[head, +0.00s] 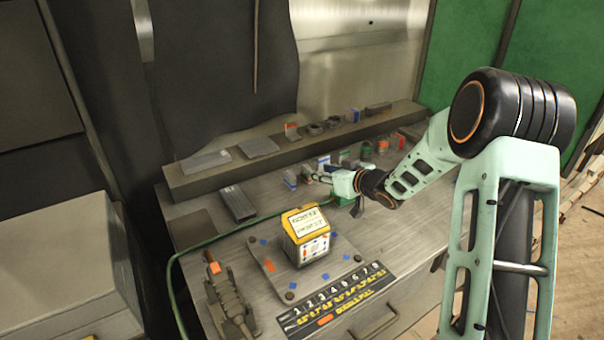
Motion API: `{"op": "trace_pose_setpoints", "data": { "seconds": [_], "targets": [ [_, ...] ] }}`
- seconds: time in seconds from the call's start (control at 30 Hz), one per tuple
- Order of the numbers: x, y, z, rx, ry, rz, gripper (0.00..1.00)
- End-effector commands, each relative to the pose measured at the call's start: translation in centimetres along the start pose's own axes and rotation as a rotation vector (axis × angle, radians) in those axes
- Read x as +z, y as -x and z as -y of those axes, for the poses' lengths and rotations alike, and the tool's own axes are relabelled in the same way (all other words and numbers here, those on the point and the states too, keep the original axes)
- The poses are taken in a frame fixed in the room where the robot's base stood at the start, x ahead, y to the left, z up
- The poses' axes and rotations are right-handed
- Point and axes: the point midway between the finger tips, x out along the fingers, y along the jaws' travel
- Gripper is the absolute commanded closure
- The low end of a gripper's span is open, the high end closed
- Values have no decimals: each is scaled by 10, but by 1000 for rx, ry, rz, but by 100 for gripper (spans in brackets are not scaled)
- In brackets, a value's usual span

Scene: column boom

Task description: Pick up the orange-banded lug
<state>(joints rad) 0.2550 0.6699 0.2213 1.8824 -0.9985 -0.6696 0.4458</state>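I cannot single out the orange-banded lug with certainty. A small orange patch (325,320) shows at the front of the black numbered strip (300,302), among small yellow marks or pieces too small to tell apart. My gripper (322,177) is at the end of my pale green arm, over the back middle of the grey workbench (275,205), near several small containers. It is small and partly hidden by my wrist, so its opening and anything in it cannot be made out. It is well behind the numbered strip.
A yellow-framed box (306,237) stands on a grey plate (262,252) with blue and orange chips. A dark tool (228,300) with an orange tag lies at left, beside a green hose (205,243). A raised shelf (190,183) with small parts runs along the back.

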Motion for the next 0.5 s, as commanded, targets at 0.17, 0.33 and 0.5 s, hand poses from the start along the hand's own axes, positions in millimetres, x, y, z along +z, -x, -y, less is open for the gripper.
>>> {"op": "trace_pose_setpoints", "data": {
  "seconds": [0.17, 0.33, 0.5],
  "targets": [
    [0, -23, 0, 1, 0, 1, 68],
    [-1, -36, 1, 0, 1, 0, 68],
    [-2, -61, 2, 1, 0, 2, 68]
  ]
}}
